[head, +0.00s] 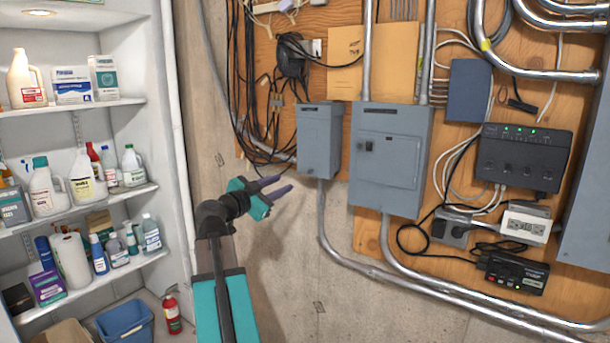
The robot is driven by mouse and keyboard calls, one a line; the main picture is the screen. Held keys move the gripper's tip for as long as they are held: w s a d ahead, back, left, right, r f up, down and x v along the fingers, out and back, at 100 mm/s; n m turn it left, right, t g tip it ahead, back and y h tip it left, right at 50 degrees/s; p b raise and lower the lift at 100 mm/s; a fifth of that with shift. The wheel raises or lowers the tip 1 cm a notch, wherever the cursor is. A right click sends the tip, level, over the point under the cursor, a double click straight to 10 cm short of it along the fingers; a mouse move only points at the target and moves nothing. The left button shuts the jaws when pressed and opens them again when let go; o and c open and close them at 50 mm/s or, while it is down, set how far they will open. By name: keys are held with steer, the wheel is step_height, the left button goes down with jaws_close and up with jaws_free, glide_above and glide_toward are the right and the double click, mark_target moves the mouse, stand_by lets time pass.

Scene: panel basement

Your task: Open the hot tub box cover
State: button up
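Two grey electrical boxes hang on the plywood panel, a small one (319,143) and a larger one (385,165) to its right. I can read no hot tub label on either, so I cannot tell which is the hot tub box. Both have their front covers shut. The larger box has a dark latch or switch on its front. My gripper (286,183), teal with dark fingers, is in front of the bare wall, below and left of the small box. Its fingers are apart with nothing between them, and it appears clear of both boxes.
Metal conduits (345,252) run down from the boxes and off to the lower right. Black cables (262,90) hang left of the small box. A dark router-like device (524,157) is on the right. Shelves with bottles (90,103) stand at left.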

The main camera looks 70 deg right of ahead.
mark_target(309, 172)
steer(key=shift+d, duration=0.1)
steer(key=p+x, duration=0.4)
steer(key=x, duration=0.8)
steer(key=shift+d+p, duration=0.1)
steer(key=shift+p, duration=0.3)
steer(key=shift+s+d, duration=0.2)
steer(key=shift+d, duration=0.5)
